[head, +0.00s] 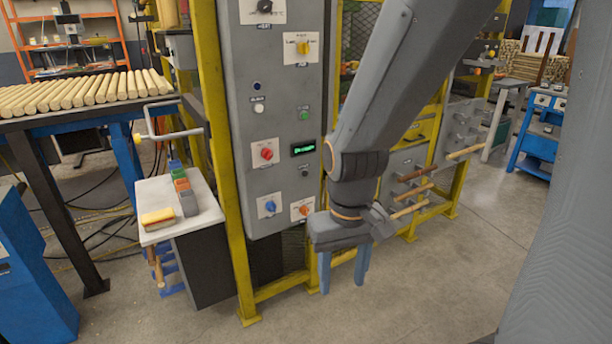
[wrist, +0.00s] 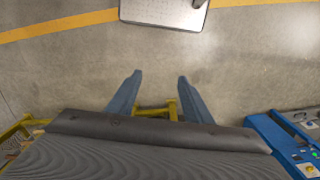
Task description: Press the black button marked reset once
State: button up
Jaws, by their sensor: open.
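A grey control panel (head: 284,130) stands left of my arm in the head view. A small dark, seemingly black button (head: 304,173) sits on it below a lit green display (head: 303,149). The small labels are too blurred to read, so I cannot confirm the word reset. My gripper (head: 342,280) points down, open and empty, below and right of the panel's lower edge, apart from it.
Nearby on the panel are a red knob (head: 266,153), a blue knob (head: 269,205), an orange knob (head: 303,210) and a green button (head: 304,114). A yellow frame post (head: 228,170) borders the panel. A small white-topped table (head: 200,213) stands left. Floor at front right is clear.

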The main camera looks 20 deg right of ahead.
grip_shut()
dwell(1.5)
